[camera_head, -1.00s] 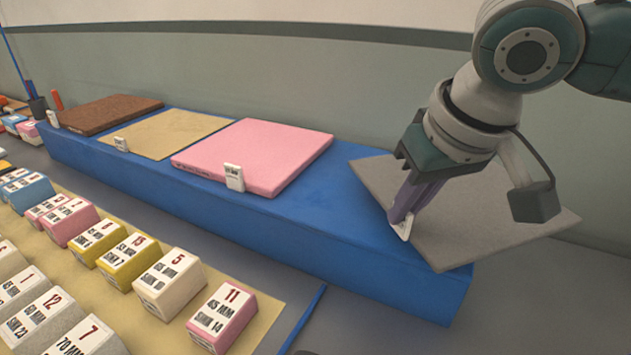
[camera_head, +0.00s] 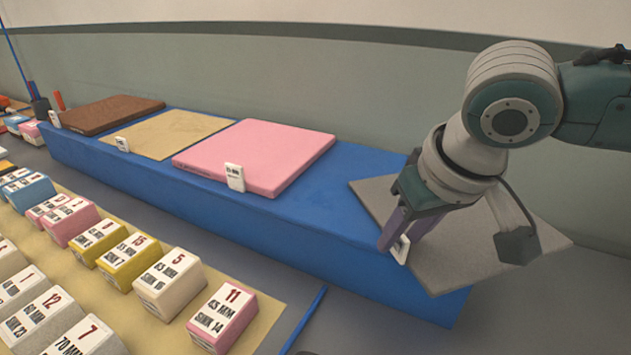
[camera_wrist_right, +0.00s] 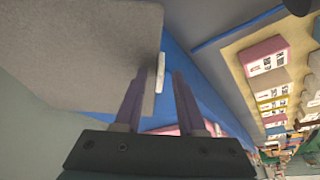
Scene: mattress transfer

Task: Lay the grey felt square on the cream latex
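The grey felt square (camera_head: 465,265) is at the right end of the blue bench and extends past its end; whether it lies flat or is tilted is unclear. A small white tag (camera_head: 400,250) is at its near edge. My right gripper (camera_head: 403,240) is at that edge, its purple fingers apart around the tag; the right wrist view also shows the felt (camera_wrist_right: 80,50) and the spread fingers (camera_wrist_right: 160,80). A thin pale tan slab (camera_head: 172,133), perhaps the cream latex, lies on the bench between brown and pink slabs. My left gripper is not in view.
The pink slab (camera_head: 255,155) and brown slab (camera_head: 110,114) lie on the blue bench (camera_head: 200,205), small white tags at their front edges. Several numbered blocks stand on a tan mat (camera_head: 262,335) in front. A blue rod (camera_head: 305,320) lies beside it. A wall stands behind.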

